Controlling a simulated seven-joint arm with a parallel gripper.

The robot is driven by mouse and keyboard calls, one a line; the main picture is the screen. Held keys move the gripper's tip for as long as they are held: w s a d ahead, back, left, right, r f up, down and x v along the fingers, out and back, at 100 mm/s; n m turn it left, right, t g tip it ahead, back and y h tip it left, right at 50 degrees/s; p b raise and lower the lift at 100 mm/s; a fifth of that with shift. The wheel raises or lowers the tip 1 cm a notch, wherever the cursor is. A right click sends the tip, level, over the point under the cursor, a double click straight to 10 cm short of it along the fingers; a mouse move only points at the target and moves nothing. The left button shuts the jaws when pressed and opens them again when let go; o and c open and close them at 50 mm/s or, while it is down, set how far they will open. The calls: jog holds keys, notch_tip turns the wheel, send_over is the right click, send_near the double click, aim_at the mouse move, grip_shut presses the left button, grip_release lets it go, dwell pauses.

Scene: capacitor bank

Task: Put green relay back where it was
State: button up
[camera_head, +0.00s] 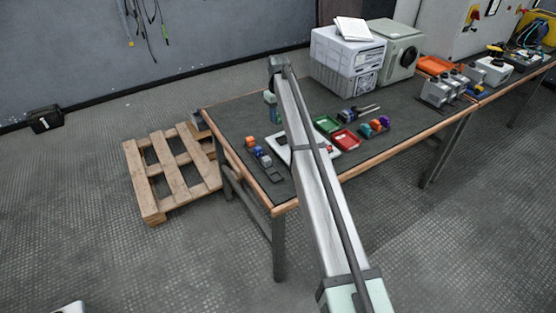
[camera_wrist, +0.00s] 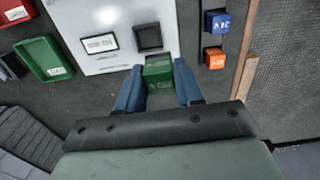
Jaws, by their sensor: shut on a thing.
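My gripper (camera_wrist: 159,70) has its two blue fingers closed on the sides of the green relay (camera_wrist: 158,76), seen in the wrist view. The relay is beside the edge of a white panel (camera_wrist: 118,14); I cannot tell how far above the table it is. A square black socket (camera_wrist: 148,37) on the panel lies just beyond it and looks empty. A dark strip (camera_wrist: 212,39) to the right holds a blue relay (camera_wrist: 216,22) and an orange relay (camera_wrist: 214,58). In the head view my arm hides the fingers and the green relay.
A green tray (camera_head: 327,124) and a red tray (camera_head: 345,139) lie right of the panel. White and grey boxes (camera_head: 346,62) stand at the back. A pallet (camera_head: 170,168) is on the floor, left.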

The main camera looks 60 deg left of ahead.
jog(key=s+d, duration=0.6)
send_over(276, 177)
notch_tip(276, 177, down, 2)
jog(key=f, duration=0.1)
jog(key=shift+s+f, duration=0.1)
jog(key=shift+f, duration=4.2)
jog(key=shift+f, duration=0.15)
jog(key=o, duration=1.1)
notch_tip(276, 177, up, 12)
jog(key=shift+r, duration=0.2)
